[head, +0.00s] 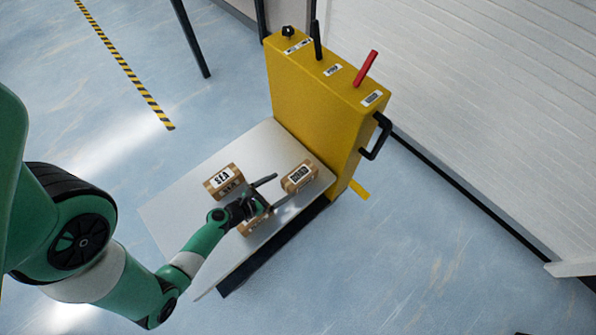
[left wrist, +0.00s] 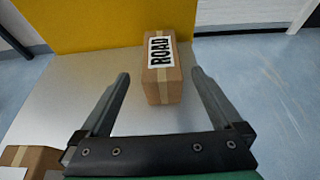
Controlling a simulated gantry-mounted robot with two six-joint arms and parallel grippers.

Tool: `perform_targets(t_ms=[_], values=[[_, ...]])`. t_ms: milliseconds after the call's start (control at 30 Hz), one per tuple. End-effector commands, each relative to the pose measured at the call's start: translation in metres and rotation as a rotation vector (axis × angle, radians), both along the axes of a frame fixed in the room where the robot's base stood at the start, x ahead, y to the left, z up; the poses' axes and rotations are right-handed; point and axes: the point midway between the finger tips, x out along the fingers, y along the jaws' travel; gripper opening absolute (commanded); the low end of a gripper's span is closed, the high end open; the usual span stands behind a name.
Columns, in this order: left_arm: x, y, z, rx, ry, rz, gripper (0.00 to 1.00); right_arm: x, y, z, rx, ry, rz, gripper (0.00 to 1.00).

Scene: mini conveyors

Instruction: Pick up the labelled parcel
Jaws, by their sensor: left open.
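A brown parcel (head: 300,177) with a white label stands on the right part of the grey platform. In the left wrist view this parcel (left wrist: 163,85) shows its label reading ROAD, upright and ahead of the jaws. My left gripper (head: 286,191) is open and empty, its fingers pointing towards that parcel. In the left wrist view the parcel appears centred between the fingertips (left wrist: 161,74), with a gap on each side. A second labelled parcel (head: 222,180) stands further left. A third parcel (head: 247,228) is partly hidden under my left gripper. My right gripper is out of view.
The platform (head: 165,208) belongs to a yellow cart (head: 310,95) whose tall body rises behind the parcels. It has a black handle (head: 377,138) and a red lever (head: 366,68). A white wall (head: 480,90) is at the right. The platform's left part is bare.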

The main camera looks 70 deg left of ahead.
Motion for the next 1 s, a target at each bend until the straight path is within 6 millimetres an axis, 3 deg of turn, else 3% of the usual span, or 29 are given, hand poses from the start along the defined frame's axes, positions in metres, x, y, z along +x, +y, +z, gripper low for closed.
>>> perform_targets(t_ms=[200,467,733,1000], values=[[0.037,0.013,-0.018,0.003,-0.002,-0.006,1.00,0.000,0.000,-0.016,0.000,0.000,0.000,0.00],[0.049,0.018,-0.021,0.002,-0.001,-0.003,1.00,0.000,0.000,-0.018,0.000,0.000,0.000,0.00],[0.087,0.031,-0.036,0.003,-0.002,-0.004,1.00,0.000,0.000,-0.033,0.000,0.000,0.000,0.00],[0.092,0.033,-0.037,0.001,-0.001,-0.003,1.00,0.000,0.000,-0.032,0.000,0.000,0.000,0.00]])
